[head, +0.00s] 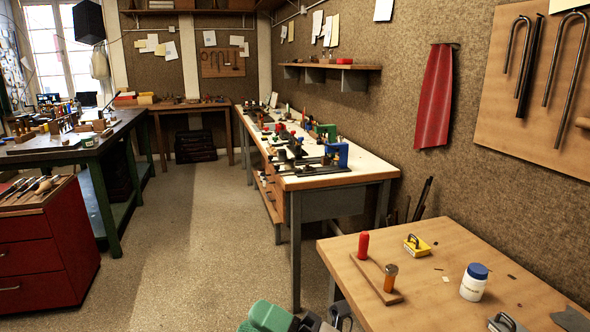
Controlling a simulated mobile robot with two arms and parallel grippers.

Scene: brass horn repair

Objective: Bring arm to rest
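At the bottom edge of the head view a green and black part of what looks like my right arm shows, with the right gripper (338,318) mostly cut off by the frame. It is low, by the left front edge of the wooden table (450,262). Only a small dark, curved part of it shows, so I cannot tell whether its fingers are open or shut, or whether it holds anything. My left gripper and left arm are not in view.
On the wooden table are a wooden strip with red (363,245) and orange-brown (390,278) upright pieces, a yellow block (417,245), and a blue-lidded white jar (474,282). A white-topped bench (345,174) stands behind. A red cabinet (45,245) stands left. The middle floor (190,240) is clear.

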